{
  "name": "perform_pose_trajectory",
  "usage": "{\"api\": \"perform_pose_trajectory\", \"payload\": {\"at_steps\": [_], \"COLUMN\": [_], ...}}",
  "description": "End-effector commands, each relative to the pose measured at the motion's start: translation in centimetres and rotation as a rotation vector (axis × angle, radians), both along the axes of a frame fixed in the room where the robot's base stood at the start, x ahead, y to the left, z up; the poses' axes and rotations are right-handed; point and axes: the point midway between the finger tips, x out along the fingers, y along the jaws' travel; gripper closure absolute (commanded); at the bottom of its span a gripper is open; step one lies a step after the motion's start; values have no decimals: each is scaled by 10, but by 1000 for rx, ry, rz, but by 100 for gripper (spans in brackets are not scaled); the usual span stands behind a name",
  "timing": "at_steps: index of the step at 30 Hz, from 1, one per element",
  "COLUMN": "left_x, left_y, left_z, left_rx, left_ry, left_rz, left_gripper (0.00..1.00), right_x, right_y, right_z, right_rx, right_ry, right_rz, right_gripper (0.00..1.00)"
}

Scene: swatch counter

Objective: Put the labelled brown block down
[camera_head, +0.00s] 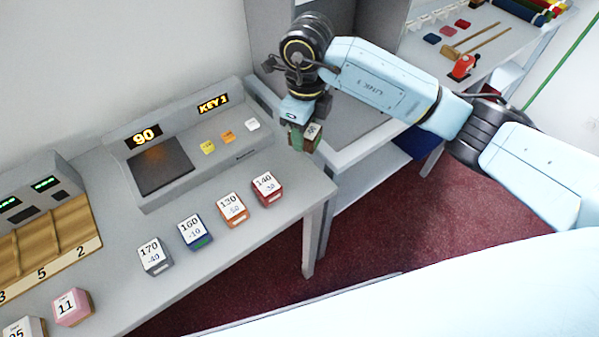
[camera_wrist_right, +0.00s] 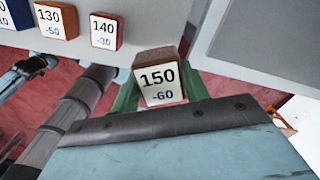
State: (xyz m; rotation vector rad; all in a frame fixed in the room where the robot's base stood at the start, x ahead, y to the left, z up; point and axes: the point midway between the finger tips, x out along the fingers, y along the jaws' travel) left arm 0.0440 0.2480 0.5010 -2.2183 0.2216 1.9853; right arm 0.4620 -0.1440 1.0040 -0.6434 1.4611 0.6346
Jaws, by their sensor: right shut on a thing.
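The brown block (camera_wrist_right: 160,78) shows a white label reading 150 and -60 in the right wrist view. My right gripper (camera_head: 301,137) is shut on it, with a green finger on either side. In the head view the brown block (camera_head: 313,131) is small and partly hidden by the gripper. It appears near the right edge of the grey counter (camera_head: 285,185); its height above that surface is hard to tell. My left gripper is not in view.
A row of labelled blocks stands along the counter's front: grey (camera_head: 154,256), blue (camera_head: 195,232), orange (camera_head: 233,208) and red (camera_head: 267,188). A wooden tray (camera_head: 45,250) is at left. Bare counter lies right of the red block.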

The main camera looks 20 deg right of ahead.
Motion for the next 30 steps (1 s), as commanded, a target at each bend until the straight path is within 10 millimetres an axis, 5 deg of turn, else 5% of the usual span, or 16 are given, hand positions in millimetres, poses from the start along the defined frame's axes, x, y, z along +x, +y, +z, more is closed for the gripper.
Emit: {"api": "perform_pose_trajectory", "payload": {"at_steps": [10,18,30], "left_x": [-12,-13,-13], "left_y": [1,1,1], "left_z": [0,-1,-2], "left_rx": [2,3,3], "left_ry": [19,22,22], "left_rz": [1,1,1], "left_gripper": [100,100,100], "right_x": [1,0,0], "right_y": [11,11,11], "right_z": [-13,-59,-103], "right_rx": [4,1,2], "right_ry": [15,19,18], "right_rz": [-449,-474,-473], "right_gripper": [79,79,79]}}
